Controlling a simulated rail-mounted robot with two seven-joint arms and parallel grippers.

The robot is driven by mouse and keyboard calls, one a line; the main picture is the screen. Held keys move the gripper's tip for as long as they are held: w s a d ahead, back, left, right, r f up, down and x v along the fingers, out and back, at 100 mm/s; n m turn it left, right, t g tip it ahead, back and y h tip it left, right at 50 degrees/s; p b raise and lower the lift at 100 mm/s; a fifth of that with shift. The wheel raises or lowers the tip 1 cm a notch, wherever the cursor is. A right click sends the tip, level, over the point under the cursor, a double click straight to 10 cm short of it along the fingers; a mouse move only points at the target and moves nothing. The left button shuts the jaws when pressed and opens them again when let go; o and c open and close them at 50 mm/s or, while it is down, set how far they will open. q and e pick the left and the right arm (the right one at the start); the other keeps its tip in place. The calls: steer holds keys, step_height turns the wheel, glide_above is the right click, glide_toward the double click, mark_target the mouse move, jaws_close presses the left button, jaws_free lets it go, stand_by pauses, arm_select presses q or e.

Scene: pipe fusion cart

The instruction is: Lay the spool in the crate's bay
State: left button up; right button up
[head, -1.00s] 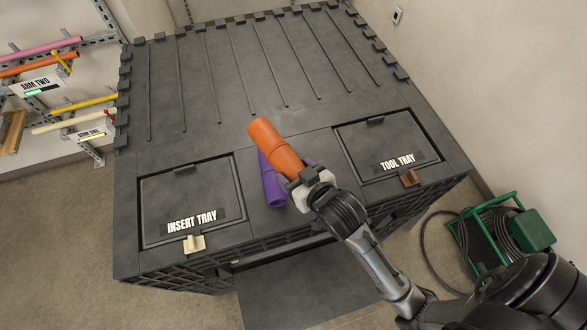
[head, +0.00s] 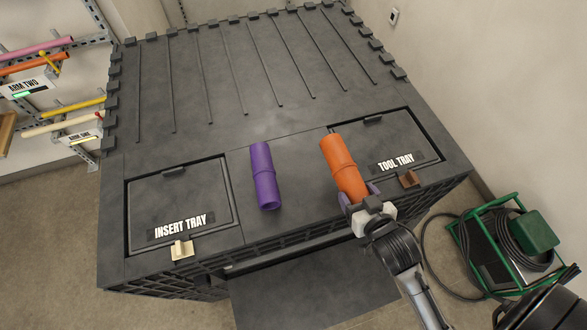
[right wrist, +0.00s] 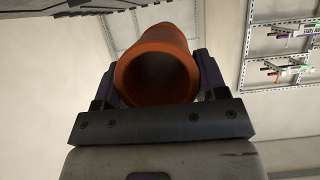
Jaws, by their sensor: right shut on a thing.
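An orange spool-like pipe piece (head: 343,165) is held by its near end in my right gripper (head: 359,196), over the left part of the tool tray lid. In the right wrist view its round open end (right wrist: 156,77) sits between the two fingers (right wrist: 157,85). A purple pipe piece (head: 265,177) lies on the crate top (head: 296,150) between the two tray lids, clear of my gripper. The frames do not show which piece is called the spool. No open bay is clearly visible in the dark crate. My left gripper is not in view.
The insert tray lid (head: 181,204) with a cream latch (head: 181,250) is at left; the tool tray lid (head: 390,140) with a brown latch (head: 410,179) is at right. The ribbed rear top is clear. A green-framed hose reel (head: 515,240) stands right; racked pipes (head: 40,67) hang left.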

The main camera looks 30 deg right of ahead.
mark_target(346, 192)
steer(key=shift+w+a+r, duration=0.1)
steer(key=shift+w+r, duration=0.25)
steer(key=shift+r, duration=0.05)
steer(key=shift+w+a+f+b, duration=0.65)
steer(key=shift+w+f+b, duration=0.1)
steer(key=shift+w, duration=0.2)
steer(key=w+a+f, duration=0.1)
steer(key=w, duration=0.1)
steer(key=w+a+f+p, duration=0.1)
steer(key=w+a+f, duration=0.1)
steer(key=w, duration=0.1)
steer(key=w+a+f, duration=0.2)
steer(key=w, duration=0.1)
steer(key=shift+s+a+f+p, duration=0.1)
steer(key=shift+f+p, duration=0.3)
steer(key=shift+f, duration=1.65)
steer(key=shift+f, duration=0.2)
steer(key=o, duration=1)
steer(key=shift+o, duration=0.2)
